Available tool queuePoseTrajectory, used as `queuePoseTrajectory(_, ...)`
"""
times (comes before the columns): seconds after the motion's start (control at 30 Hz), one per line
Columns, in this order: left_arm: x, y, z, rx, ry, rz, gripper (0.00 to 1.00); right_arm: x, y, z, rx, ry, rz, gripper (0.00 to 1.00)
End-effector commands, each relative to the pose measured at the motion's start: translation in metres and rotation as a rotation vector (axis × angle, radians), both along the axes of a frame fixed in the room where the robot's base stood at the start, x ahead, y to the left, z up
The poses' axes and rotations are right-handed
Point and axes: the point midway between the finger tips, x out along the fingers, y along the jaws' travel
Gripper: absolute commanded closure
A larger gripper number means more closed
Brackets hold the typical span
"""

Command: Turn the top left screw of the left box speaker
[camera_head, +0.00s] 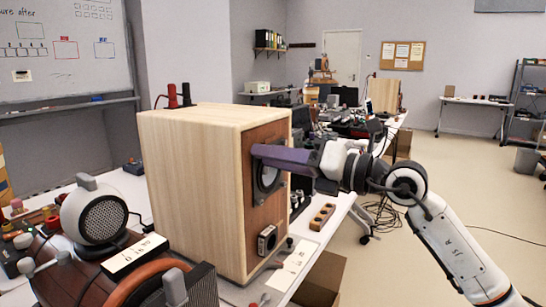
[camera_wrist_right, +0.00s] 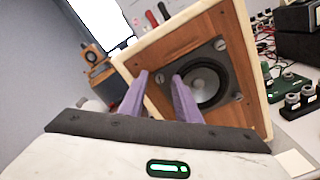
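The left box speaker (camera_head: 190,190) is a large pale wooden box standing on the table, with a brown front panel facing right. Its round driver (camera_head: 267,178) is partly covered by my right gripper (camera_head: 256,152). In the right wrist view, the speaker's front panel (camera_wrist_right: 233,30) is tilted, and the driver (camera_wrist_right: 205,85) has screws at the corners of its dark frame. My right gripper's purple fingers (camera_wrist_right: 160,78) are apart, their tips by the driver frame's near corner. I cannot tell whether they touch the screw there. My left gripper is not in view.
A wooden block with holes (camera_head: 322,217) lies right of the box speaker. An open cardboard box (camera_head: 322,280) is below the table edge. Another wooden box speaker (camera_head: 383,95) stands farther back.

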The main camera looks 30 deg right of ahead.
Motion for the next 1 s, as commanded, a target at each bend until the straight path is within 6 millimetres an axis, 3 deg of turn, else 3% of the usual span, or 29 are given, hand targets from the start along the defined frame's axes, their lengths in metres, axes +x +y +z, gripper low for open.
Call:
queuePoseTrajectory(0.37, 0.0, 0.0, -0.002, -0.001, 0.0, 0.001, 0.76, -0.005, -0.004, -0.001, 0.0, -0.001, -0.002, 0.7)
queuePoseTrajectory(0.8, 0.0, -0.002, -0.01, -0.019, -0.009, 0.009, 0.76, -0.067, -0.039, -0.003, -0.001, 0.002, -0.001, 0.7)
queuePoseTrajectory(1.0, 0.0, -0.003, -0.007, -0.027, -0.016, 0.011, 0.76, -0.084, -0.05, -0.001, 0.002, 0.0, -0.001, 0.7)
